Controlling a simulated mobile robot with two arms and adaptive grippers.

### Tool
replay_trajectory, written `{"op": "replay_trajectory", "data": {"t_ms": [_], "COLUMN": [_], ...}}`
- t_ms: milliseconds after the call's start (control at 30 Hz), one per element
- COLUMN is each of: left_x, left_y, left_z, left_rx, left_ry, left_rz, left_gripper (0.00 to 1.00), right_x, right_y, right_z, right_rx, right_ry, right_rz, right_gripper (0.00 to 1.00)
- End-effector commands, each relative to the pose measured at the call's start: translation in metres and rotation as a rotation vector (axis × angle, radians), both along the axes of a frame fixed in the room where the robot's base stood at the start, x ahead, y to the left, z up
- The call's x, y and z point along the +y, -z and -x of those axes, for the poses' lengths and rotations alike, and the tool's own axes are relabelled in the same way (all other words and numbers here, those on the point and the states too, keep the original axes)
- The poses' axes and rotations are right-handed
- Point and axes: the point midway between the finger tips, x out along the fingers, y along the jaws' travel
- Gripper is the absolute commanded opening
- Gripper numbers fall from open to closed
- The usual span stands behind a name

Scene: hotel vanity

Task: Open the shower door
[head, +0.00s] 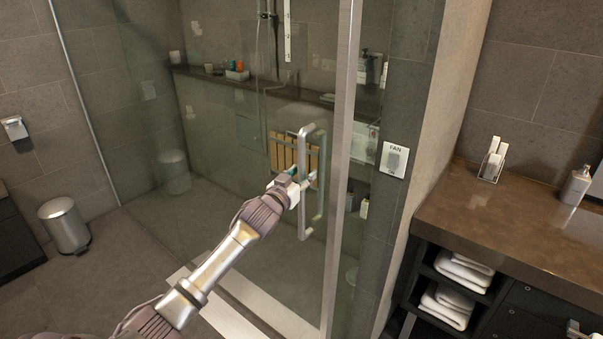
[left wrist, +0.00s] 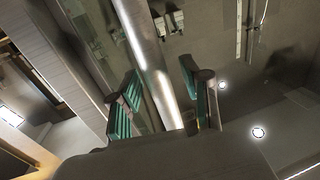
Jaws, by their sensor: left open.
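The shower door (head: 235,135) is a clear glass panel, and it looks closed. Its handle (head: 304,222) is an upright metal D-shaped bar near the silver vertical frame. My left gripper (head: 301,181) is at the middle of the handle's height. In the left wrist view, the bar of the handle (left wrist: 146,55) runs between the two green-padded fingers of my left gripper (left wrist: 161,78). The fingers are apart, one on each side of the bar. I cannot tell if either finger touches it. My right gripper is not seen.
A brown vanity counter (head: 485,215) with towels below stands at the right. A fan switch (head: 394,160) is on the wall beside the door. A metal bin (head: 64,225) stands on the floor at the left. Wooden slats (head: 282,152) show behind the glass.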

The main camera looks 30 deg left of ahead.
Motion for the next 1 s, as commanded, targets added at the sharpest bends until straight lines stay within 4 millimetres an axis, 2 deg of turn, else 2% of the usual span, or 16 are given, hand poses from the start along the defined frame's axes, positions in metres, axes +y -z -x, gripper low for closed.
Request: {"op": "replay_trajectory", "data": {"t_ms": [233, 500, 533, 1000], "left_x": [-0.0001, -0.0001, -0.0001, 0.0022], "left_y": [-0.0002, -0.0001, -0.0001, -0.0001], "left_z": [-0.0005, -0.0003, -0.0003, -0.0052], "left_rx": [-0.001, -0.001, -0.001, -0.001], "left_ry": [0.000, 0.000, 0.000, -0.001], "left_rz": [0.000, 0.000, 0.000, 0.000], "left_gripper": [0.47, 0.03, 0.00, 0.00], "right_x": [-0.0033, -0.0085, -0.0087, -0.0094], "right_y": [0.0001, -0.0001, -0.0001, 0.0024], "right_z": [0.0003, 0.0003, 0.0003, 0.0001], "right_rx": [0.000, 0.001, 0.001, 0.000], "right_ry": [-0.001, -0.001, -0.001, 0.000], "right_rz": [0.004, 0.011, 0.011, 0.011], "right_gripper": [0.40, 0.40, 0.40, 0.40]}}
